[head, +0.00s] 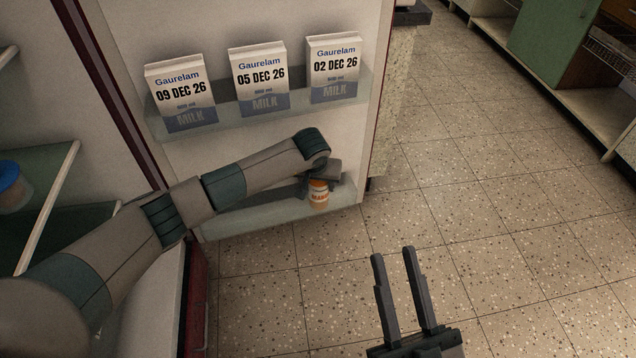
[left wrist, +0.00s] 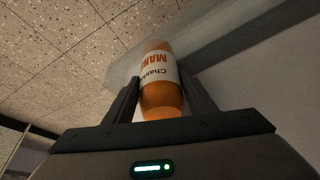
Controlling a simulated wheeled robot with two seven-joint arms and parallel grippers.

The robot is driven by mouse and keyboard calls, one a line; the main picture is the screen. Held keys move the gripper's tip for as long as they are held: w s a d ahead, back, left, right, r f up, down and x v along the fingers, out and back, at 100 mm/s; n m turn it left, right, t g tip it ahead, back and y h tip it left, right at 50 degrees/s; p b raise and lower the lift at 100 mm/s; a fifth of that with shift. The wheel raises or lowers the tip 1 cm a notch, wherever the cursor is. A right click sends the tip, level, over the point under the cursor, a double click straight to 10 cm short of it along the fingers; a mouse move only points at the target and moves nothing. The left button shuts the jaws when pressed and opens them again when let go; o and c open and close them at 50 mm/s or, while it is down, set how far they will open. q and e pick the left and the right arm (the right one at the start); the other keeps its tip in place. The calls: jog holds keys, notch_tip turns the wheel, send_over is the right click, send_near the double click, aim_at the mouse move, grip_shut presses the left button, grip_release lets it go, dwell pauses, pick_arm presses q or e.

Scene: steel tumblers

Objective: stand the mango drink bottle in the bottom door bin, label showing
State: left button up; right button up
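The mango drink bottle (head: 319,194), orange with a white label, is upright at the right end of the bottom door bin (head: 270,216). Its label faces the head view; whether its base touches the bin floor cannot be told. My left gripper (head: 322,178) is at the bottle's upper part. In the left wrist view the bottle (left wrist: 160,88) fills the gap between the fingers of my left gripper (left wrist: 160,90), which look closed against its sides. My right gripper (head: 394,268) is open and empty, over the floor at the bottom of the head view.
Three milk cartons (head: 180,92), (head: 259,78), (head: 333,68) stand in the door bin above (head: 222,117). Fridge shelves (head: 48,205) are at the left, with a blue-lidded tub (head: 10,185). My left arm crosses before the bottom bin. Tiled floor (head: 480,200) is clear at the right.

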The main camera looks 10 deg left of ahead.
pick_arm(q)
jog(key=shift+o, duration=1.1)
jog(key=shift+r, duration=0.15)
pick_arm(e)
jog(key=shift+w, duration=0.1)
pick_arm(q)
jog(key=p+v, duration=0.2)
jog(key=v, duration=1)
pick_arm(e)
notch_tip(320, 180, down, 7)
jog(key=w+g+h, duration=0.1)
jog(key=w+g, duration=0.2)
jog(key=g, duration=0.1)
jog(key=shift+f+h, duration=0.2)
jog(key=shift+h, duration=0.1)
pick_arm(q)
jog(key=shift+s, duration=0.1)
pick_arm(e)
jog(key=shift+d, duration=0.1)
